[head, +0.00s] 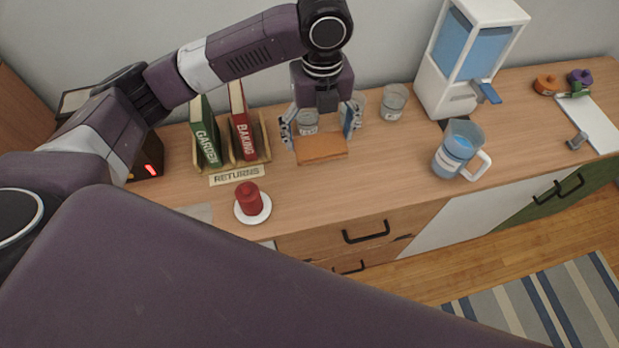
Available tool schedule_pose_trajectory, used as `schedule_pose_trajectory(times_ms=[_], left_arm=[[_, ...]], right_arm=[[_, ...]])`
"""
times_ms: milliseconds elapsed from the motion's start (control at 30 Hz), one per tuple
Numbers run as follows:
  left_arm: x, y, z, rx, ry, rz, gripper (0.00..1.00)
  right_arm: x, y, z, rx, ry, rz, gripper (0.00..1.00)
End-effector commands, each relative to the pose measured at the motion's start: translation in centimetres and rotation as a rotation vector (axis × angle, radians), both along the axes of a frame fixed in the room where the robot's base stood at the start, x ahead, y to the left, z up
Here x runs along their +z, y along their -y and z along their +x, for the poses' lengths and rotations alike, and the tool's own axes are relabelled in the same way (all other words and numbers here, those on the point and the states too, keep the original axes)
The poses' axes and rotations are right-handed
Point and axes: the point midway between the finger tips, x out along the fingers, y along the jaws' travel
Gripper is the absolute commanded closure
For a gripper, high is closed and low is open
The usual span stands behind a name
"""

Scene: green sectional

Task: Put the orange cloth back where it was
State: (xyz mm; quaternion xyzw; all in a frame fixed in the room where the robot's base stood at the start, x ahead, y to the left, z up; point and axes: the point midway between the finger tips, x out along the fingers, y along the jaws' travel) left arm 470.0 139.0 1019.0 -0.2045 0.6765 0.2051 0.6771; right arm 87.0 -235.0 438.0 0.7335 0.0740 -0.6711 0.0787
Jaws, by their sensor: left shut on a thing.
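The orange cloth (321,149) is a flat, folded rectangle at the wooden counter, in the middle of the head view. My left gripper (320,140) points down over it, with one finger at each side of the cloth, and is shut on it. Whether the cloth touches the counter or is just above it, I cannot tell. My right gripper is not in view.
A book rack (264,140) with a returns sign is left. A red candle (249,196) stands on a white saucer in front. A pitcher (452,152) and water dispenser (440,85) are right. Counter between cloth and pitcher is clear.

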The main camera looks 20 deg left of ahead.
Motion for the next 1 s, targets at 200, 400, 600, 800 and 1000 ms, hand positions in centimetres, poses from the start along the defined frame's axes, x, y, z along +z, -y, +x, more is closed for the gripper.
schedule_pose_trajectory(times_ms=[200,400,600,800,1000], left_arm=[[-6.0,-0.1,-0.2,0.005,-0.008,0.003,0.44],[-10.8,-0.1,-0.1,0.005,-0.005,0.002,0.44],[-13.0,-0.1,0.0,0.005,-0.001,0.0,0.44],[-15.6,0.0,-0.1,0.006,-0.003,0.001,0.44],[-17.3,0.0,0.0,0.004,0.0,0.0,0.44]], right_arm=[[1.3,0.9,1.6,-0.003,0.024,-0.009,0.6],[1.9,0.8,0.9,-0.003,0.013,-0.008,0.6],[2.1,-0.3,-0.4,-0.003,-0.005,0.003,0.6],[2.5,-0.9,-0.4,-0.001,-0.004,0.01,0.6],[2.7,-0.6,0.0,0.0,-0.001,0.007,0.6]])
